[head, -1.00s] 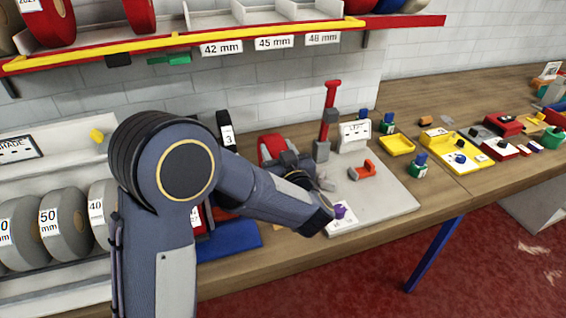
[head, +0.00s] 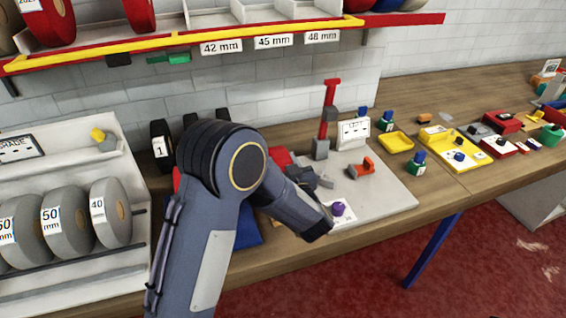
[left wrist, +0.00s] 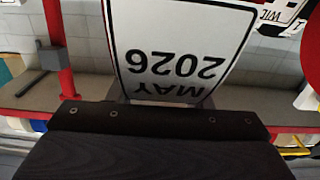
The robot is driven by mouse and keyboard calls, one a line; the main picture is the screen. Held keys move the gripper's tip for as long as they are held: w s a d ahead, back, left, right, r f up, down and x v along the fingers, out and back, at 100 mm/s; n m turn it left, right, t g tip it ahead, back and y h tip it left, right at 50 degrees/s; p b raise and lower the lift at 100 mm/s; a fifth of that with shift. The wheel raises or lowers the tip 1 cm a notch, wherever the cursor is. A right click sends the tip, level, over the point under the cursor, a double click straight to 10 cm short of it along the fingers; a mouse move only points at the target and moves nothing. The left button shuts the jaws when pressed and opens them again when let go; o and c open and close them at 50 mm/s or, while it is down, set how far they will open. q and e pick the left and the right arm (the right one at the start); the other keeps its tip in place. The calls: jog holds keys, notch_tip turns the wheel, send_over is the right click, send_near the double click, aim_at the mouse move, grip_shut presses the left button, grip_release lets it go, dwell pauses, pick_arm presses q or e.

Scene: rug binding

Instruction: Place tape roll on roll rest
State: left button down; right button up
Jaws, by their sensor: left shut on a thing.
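My left gripper (head: 312,180) is partly hidden behind my own forearm, above the back left of the grey board (head: 388,200). In the head view a red shape (head: 281,158) shows beside the gripper, mostly covered by my arm. I cannot tell which thing is the roll rest. My right gripper is not in view.
A red post (head: 328,110), a white sign (head: 353,132), an orange-red tool (head: 362,170) and a purple knob (head: 338,208) stand on the board. Grey rolls (head: 65,218) fill a white rack at left. Black numbered stands (head: 161,145) line the wall. A yellow tray (head: 396,142) lies right.

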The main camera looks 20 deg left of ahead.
pick_arm(q)
jog(key=c, duration=0.7)
grip_release()
jog(key=shift+r, duration=0.1)
jog(key=shift+s+d, duration=0.15)
jog(key=shift+s, duration=0.05)
jog(key=b+v, duration=0.3)
jog(key=v, duration=0.9)
jog(key=a+r+m+h, duration=0.2)
jog(key=a+r+h, duration=0.3)
jog(key=h, duration=0.7)
jog(key=s+a+f+m+g, duration=0.1)
jog(key=s+a+f+g, duration=0.1)
jog(key=s, duration=0.6)
jog(key=s+a+f+m+g+h, duration=0.1)
jog(key=s+g, duration=0.3)
jog(key=s, duration=0.5)
jog(key=s+a+f+m+g, duration=0.1)
jog(key=s+a+f+g, duration=0.1)
jog(key=s, duration=0.6)
jog(key=shift+s+a+f+g+h, duration=0.25)
jog(key=shift+f+g+h, duration=0.2)
jog(key=shift+g, duration=0.25)
